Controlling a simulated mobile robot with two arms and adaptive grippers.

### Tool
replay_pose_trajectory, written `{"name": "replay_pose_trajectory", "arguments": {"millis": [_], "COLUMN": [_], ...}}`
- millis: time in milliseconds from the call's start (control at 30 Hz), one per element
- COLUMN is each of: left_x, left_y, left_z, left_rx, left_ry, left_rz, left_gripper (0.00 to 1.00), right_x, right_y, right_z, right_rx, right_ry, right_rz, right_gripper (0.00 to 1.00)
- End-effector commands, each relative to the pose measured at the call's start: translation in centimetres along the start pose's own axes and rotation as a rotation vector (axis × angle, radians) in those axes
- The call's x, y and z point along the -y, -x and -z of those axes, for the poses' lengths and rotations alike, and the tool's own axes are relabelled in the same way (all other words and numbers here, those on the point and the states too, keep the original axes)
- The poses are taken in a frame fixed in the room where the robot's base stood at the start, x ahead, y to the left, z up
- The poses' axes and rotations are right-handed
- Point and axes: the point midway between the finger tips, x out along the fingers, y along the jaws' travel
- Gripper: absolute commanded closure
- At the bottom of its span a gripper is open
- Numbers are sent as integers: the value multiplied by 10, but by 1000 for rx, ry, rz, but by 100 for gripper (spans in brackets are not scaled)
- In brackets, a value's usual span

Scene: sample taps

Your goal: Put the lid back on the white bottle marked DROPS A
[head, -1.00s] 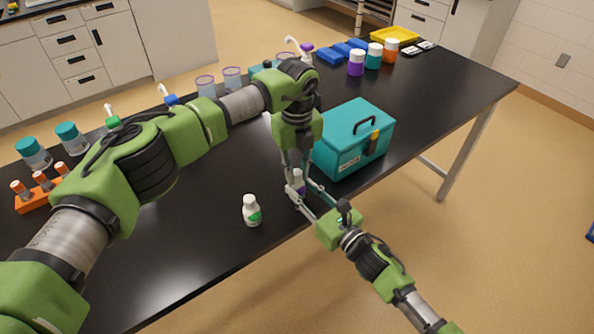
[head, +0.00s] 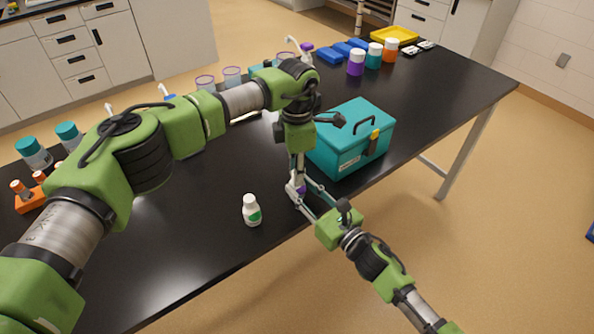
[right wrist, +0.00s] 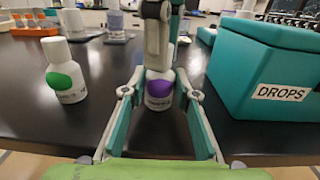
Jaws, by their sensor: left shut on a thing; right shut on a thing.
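A small white bottle with a purple label (right wrist: 159,101) stands upright on the black table, between the fingers of my right gripper (right wrist: 160,98). In the head view my right gripper (head: 298,191) reaches it from the front right and is shut on it. My left gripper (head: 298,170) points straight down over the bottle's top, shut; its fingers also show in the right wrist view (right wrist: 162,45). They hide the top, so I cannot tell how the lid sits. A second white bottle, with a green label (head: 252,211) and a white cap, stands apart to the left. Label print is unreadable.
A teal box (head: 350,140) marked DROPS stands close behind and right of the held bottle. Jars (head: 373,56), blue items and a yellow tray (head: 394,35) are at the back. An orange tube rack (head: 30,197) is far left. The front left of the table (head: 190,250) is clear.

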Motion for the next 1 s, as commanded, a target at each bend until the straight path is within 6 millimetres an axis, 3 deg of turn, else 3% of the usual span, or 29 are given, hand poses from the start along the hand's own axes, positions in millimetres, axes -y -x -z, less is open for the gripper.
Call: {"name": "replay_pose_trajectory", "arguments": {"millis": [467,600,633,700,1000], "left_x": [-1,-1,-1,-1,0], "left_y": [0,0,0,0,0], "left_z": [0,0,0,0,0], "left_rx": [-1,-1,-1,-1,-1], "left_ry": [-789,-775,-775,-774,-773], "left_rz": [-2,-2,-2,-2,-1], "left_gripper": [100,100,77,65,65], "right_x": [0,0,0,0,0], "right_y": [0,0,0,0,0], "right_z": [1,1,1,1,1], "right_rx": [-1,-2,-2,-2,-2], "right_ry": [0,0,0,0,0], "right_rz": [0,0,0,0,0], "right_gripper": [100,100,100,100,100]}}
